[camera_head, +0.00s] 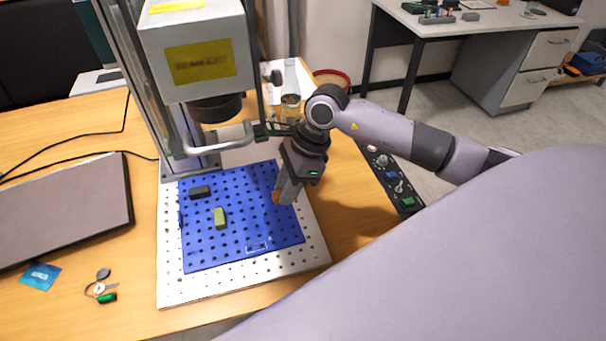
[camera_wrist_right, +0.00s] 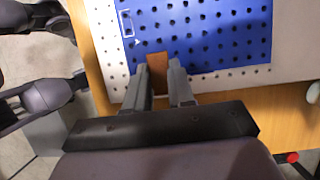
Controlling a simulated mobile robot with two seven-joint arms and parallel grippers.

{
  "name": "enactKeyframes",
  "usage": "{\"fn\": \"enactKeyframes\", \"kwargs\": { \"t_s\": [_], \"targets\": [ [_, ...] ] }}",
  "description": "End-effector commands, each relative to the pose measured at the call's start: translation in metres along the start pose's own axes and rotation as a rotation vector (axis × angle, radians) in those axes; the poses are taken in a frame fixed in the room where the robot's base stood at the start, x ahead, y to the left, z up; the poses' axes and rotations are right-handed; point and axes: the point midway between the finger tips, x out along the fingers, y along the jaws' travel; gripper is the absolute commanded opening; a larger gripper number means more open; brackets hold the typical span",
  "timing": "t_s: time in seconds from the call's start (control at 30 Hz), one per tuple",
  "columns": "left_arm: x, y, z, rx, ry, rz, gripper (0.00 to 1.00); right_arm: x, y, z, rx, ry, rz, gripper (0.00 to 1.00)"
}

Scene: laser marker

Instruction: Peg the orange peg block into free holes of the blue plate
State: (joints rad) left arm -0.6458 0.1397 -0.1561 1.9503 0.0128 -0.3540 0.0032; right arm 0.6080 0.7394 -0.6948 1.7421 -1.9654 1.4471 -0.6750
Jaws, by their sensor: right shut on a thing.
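The blue plate (camera_head: 240,235) with rows of holes lies on a silver perforated base under the laser head. My right gripper (camera_head: 280,200) is over the plate's right part, pointing down, shut on the orange peg block (camera_head: 276,197). In the right wrist view the orange peg block (camera_wrist_right: 157,72) sits between the two fingertips (camera_wrist_right: 163,82), at the edge of the blue plate (camera_wrist_right: 205,30). I cannot tell whether its pegs are in holes. A dark block (camera_head: 200,192) and an olive-green block (camera_head: 219,218) are on the plate, left of the gripper. My left gripper is not in view.
The laser marker's head (camera_head: 195,55) and its column stand over the plate's back left. A glass bottle (camera_head: 290,90) is behind. A laptop-like grey panel (camera_head: 60,208) and a keyring (camera_head: 103,290) lie left.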

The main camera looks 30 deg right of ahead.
Motion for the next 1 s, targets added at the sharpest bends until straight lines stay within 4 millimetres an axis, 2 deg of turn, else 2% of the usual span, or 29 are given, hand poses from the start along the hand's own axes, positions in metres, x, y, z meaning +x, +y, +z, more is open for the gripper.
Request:
{"fn": "enactKeyframes", "kwargs": {
  "t_s": [0.33, 0.8, 1.0],
  "targets": [
    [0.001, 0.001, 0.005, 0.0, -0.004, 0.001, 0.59, 0.011, 0.0, 0.0, 0.009, 0.0, 0.005, 0.0],
    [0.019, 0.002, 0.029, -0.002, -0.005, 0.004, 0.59, 0.052, 0.0, -0.018, 0.008, 0.0, 0.002, 0.0],
    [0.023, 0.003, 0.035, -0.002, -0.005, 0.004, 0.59, 0.059, 0.0, -0.021, 0.007, 0.001, 0.002, 0.0]
  ]
}}
